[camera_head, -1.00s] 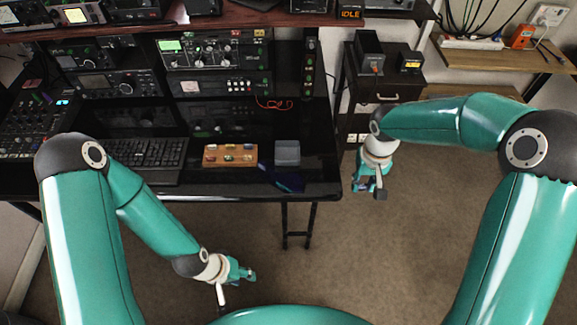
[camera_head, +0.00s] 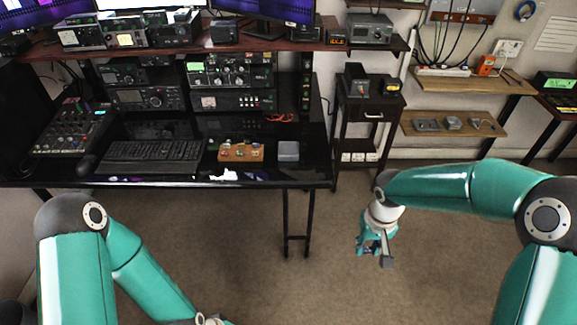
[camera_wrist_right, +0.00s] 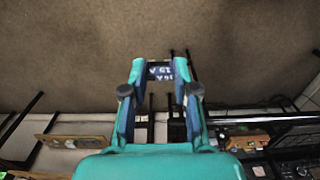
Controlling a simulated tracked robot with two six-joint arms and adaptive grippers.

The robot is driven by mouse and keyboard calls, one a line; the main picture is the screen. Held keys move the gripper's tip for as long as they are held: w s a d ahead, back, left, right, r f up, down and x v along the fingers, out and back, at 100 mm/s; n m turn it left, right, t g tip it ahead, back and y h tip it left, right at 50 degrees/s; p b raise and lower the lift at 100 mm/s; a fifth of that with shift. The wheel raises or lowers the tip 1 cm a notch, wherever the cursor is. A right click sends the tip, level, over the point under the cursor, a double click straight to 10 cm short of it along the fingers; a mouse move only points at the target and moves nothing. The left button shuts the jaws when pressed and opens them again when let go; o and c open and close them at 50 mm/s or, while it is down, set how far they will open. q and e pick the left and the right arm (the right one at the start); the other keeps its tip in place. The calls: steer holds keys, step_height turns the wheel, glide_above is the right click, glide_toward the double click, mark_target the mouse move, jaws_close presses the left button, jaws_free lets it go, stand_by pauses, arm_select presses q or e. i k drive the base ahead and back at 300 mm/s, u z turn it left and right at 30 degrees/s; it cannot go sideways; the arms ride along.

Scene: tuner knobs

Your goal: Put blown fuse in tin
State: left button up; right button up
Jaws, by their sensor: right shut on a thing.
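My right gripper (camera_head: 370,247) hangs over the carpet, right of the desk and apart from it. In the right wrist view its fingers (camera_wrist_right: 160,72) are shut on a small dark blue piece, the fuse (camera_wrist_right: 160,74), with light "15 A" style markings. Whether the fuse is blown cannot be seen. A grey square container (camera_head: 288,151), probably the tin, sits near the desk's front edge. Beside it on the left is a wooden block (camera_head: 240,153) with several small coloured pieces. My left arm shows at the lower left, its gripper cut off by the bottom edge.
The black desk (camera_head: 200,178) carries a keyboard (camera_head: 152,155), a mixer (camera_head: 72,130) and stacked radios. A dark side cabinet (camera_head: 365,115) stands right of the desk, and a wooden shelf (camera_head: 455,123) is on the wall. The carpet (camera_head: 330,285) before the desk is open.

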mark_target(293, 153)
steer(key=u, duration=0.5)
steer(key=i, duration=1.8)
steer(key=z, duration=0.05)
